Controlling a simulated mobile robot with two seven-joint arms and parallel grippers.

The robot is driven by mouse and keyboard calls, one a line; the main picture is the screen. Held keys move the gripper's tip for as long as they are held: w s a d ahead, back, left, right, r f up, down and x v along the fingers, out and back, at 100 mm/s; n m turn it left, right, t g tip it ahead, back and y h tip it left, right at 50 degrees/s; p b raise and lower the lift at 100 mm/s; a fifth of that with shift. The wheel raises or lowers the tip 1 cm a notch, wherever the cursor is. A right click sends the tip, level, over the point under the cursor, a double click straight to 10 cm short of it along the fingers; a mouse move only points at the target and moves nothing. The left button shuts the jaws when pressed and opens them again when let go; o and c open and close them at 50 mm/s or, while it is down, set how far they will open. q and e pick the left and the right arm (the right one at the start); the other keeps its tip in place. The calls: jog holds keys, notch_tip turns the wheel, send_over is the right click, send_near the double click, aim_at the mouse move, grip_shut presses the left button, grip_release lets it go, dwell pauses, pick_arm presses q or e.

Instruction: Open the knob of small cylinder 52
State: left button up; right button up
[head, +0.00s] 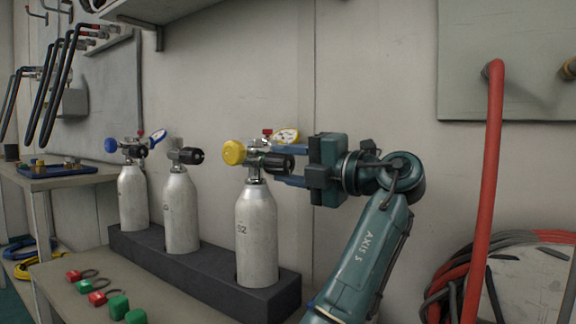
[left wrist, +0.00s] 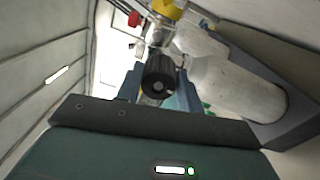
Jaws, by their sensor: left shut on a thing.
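Small cylinder 52 (head: 257,235) is the silver bottle at the right end of the dark rack, upright, with its number partly readable. Its valve carries a yellow round cap (head: 234,153), a small red part, a gauge (head: 286,136) and a black ribbed knob (head: 276,163) facing right.
Two other silver cylinders, a middle one (head: 181,213) and a left one (head: 133,197), stand in the rack (head: 205,275). Red and green fittings (head: 118,306) lie on the bench in front. A red hose (head: 487,190) hangs at right. The wall is close behind the cylinders.

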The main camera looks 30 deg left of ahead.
pick_arm(q)
jog(key=o, duration=1)
jog(key=shift+d, duration=0.1)
jog(key=shift+d, duration=0.35)
jog(key=s+d+p, duration=0.1)
jog(key=d+p, duration=0.3)
jog(key=d, duration=0.8)
jog(key=shift+s+f, duration=0.25)
jog(key=shift+s, duration=0.15)
pick_arm(e)
jog(key=shift+w+a+f+m+g+h, duration=0.1)
jog(key=shift+a+f+m+g+h, duration=0.05)
jog(key=shift+f+m+h, duration=1.2)
jog(key=shift+a+f+m+g+h, duration=0.1)
jog(key=shift+f+m+g+h, duration=0.05)
jog(key=shift+f+m+h, duration=1.15)
pick_arm(q)
jog(key=shift+d, duration=0.1)
pick_arm(e)
jog(key=shift+d+r, duration=0.1)
jog(key=shift+r, duration=0.05)
